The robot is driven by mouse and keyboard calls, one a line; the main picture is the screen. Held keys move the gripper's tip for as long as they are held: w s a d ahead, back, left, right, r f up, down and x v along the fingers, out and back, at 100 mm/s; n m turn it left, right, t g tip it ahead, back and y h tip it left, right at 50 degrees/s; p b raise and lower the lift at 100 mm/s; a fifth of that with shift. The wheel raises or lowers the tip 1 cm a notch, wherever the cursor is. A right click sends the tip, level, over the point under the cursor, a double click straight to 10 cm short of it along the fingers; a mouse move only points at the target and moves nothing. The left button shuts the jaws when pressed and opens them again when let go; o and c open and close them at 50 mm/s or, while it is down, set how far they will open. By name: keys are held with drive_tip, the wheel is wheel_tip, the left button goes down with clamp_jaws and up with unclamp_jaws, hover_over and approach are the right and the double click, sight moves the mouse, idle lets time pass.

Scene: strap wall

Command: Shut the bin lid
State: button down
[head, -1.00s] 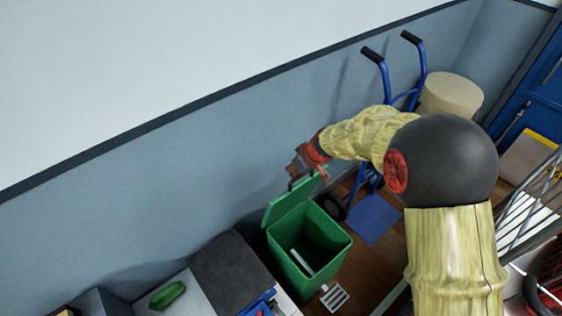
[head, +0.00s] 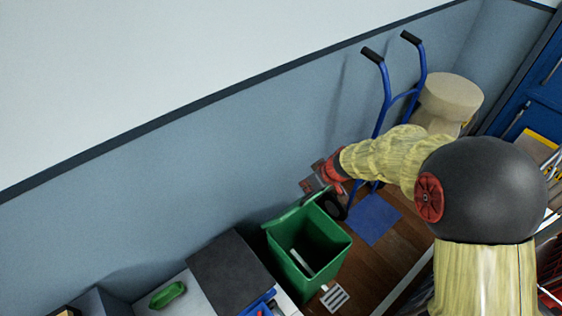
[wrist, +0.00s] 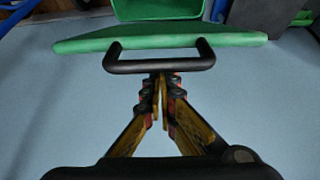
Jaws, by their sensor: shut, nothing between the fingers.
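The green bin (head: 330,262) stands on the floor with its mouth open, and something pale lies inside. Its green lid (head: 290,215) is open at the wall side and shows as a narrow strip in the head view. In the wrist view the lid (wrist: 160,41) is a wide green band with a black bar handle (wrist: 160,66) on it. My gripper (head: 306,187) is at the wall side of the lid. In the wrist view my gripper (wrist: 160,78) is shut and empty, its fingertips right at the handle; I cannot tell whether they touch it.
A blue hand truck (head: 385,120) stands right of the bin against the wall, before a beige drum (head: 450,97). A dark-topped box (head: 232,272) and a green item (head: 167,295) on a pale surface are at lower left. A white grate (head: 334,297) lies by the bin.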

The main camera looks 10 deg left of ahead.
drive_tip(key=shift+s+d+f, duration=0.1)
drive_tip(key=shift+s+d, duration=0.4)
drive_tip(key=shift+d, duration=0.05)
wheel_tip(320, 180, up, 8)
drive_tip(key=p, duration=0.4)
drive_tip(key=shift+p, duration=0.3)
idle(1.2)
